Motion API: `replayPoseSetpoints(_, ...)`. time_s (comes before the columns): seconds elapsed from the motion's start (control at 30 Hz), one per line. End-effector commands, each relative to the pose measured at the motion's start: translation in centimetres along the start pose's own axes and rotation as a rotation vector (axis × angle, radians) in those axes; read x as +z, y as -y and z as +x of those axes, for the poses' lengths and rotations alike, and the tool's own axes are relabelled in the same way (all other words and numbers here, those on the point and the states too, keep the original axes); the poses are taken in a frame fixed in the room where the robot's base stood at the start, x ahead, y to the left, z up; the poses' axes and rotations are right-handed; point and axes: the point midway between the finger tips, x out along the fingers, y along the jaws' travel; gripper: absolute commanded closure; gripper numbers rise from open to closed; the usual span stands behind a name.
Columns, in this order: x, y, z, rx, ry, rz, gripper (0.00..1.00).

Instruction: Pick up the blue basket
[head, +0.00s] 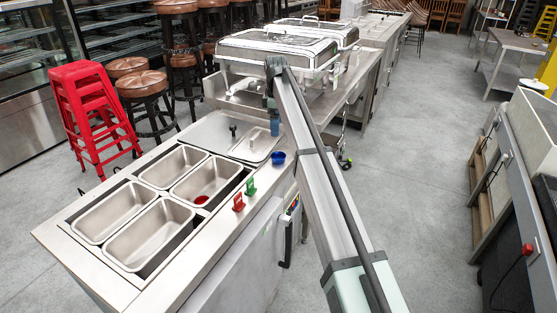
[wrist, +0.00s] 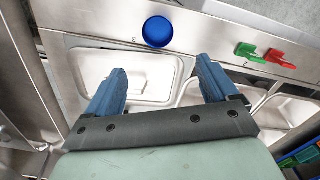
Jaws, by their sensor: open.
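The blue basket (head: 277,158) looks like a small round blue bowl. It stands on the steel counter rim, beside the lidded pan, near the counter's right edge. In the wrist view the basket (wrist: 158,31) is at the top, beyond the fingertips and roughly in line with the gap between them. My gripper (wrist: 160,70) is open and empty, with two blue fingers spread apart. In the head view a blue finger of my gripper (head: 275,124) shows above and behind the basket, apart from it.
Green clip (head: 250,187) and red clip (head: 238,202) stand along the same rim. Several open steel pans (head: 117,211) fill the counter, one with something red in it. The lidded pan (head: 257,144) is beside the basket. Chafing dishes (head: 277,50) stand behind.

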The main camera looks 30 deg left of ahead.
Motion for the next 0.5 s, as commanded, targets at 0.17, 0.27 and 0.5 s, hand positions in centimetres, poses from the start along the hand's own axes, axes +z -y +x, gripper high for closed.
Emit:
replayPoseSetpoints(0.17, 0.0, 0.1, 1.5, 0.000, 0.000, -0.004, 0.13)
replayPoseSetpoints(0.27, 0.0, 0.1, 3.0, -0.001, 0.000, -0.003, 0.13)
replayPoseSetpoints(0.5, 0.1, 0.1, 7.1, -0.001, 0.000, -0.002, 0.13)
